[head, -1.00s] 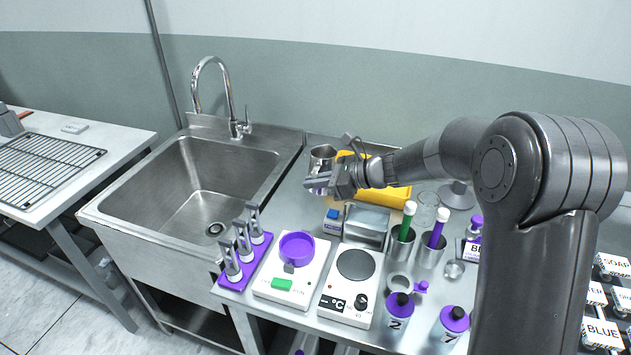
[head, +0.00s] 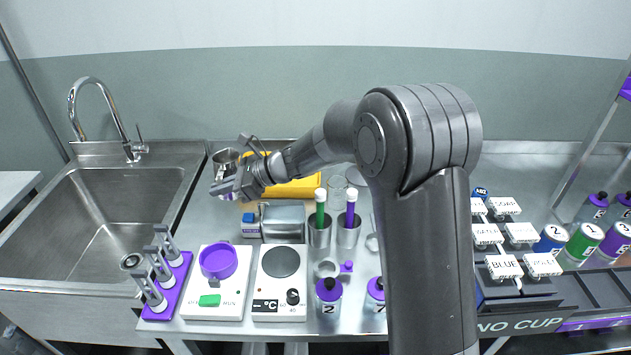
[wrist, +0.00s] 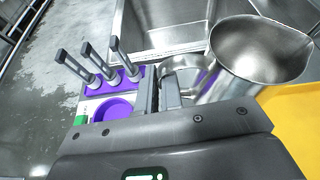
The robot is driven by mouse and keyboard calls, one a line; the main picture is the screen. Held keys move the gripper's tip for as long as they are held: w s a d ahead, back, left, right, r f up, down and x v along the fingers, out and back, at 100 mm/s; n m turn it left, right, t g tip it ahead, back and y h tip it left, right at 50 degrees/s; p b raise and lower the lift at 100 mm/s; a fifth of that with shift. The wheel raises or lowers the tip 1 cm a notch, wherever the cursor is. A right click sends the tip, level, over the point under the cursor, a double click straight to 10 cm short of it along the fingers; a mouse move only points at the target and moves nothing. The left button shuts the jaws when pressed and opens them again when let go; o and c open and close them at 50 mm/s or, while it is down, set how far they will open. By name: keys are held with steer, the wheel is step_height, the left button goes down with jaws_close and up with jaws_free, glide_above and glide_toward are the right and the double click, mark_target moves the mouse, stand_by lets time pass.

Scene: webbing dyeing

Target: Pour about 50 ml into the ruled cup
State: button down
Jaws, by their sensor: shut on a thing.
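My gripper (head: 224,187) is shut on a steel jug (head: 226,160), held above the back left of the counter, beside the sink. In the wrist view the jug (wrist: 262,48) shows large at the upper right, its mouth toward the camera; I see no liquid in it. The exact grip is hidden by my gripper (wrist: 163,95). A clear glass vessel (head: 337,186) stands right of the yellow tray, partly behind the steel tubs. I cannot make out rulings on it, so I cannot tell whether it is the ruled cup.
The sink (head: 100,215) lies left. In front stand a purple clip stand (head: 167,285), a scale with a purple dish (head: 218,262) and a hotplate (head: 280,262). Steel tubs (head: 320,232) hold green and purple sticks. A yellow tray (head: 295,188) lies behind my wrist.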

steer(key=shift+w+a+r+m+t, duration=0.15)
steer(key=shift+w+r+m+t, duration=0.1)
steer(key=shift+m+t, duration=0.25)
steer(key=shift+w+a+r+m+t, duration=0.2)
steer(key=shift+r+m+t, duration=0.1)
steer(key=shift+t, duration=0.3)
steer(key=w+d+f+m+t+h, duration=0.1)
steer(key=d+m+t+h, duration=0.5)
steer(key=d+m+t, duration=0.3)
steer(key=shift+w+d+f+m+t+h, duration=0.3)
steer(key=shift+w+d+f+h, duration=0.1)
steer(key=shift+d, duration=0.65)
steer(key=shift+w+d+r, duration=0.1)
steer(key=shift+d+r, duration=0.1)
steer(key=shift+d, duration=0.05)
steer(key=w+d+r+m+g+y, duration=0.1)
steer(key=w+d+r+m+y, duration=0.4)
steer(key=d+m, duration=0.3)
steer(key=shift+d+r+m+y+p, duration=0.3)
steer(key=shift+d+r+m+y, duration=0.1)
steer(key=shift+m+y, duration=0.15)
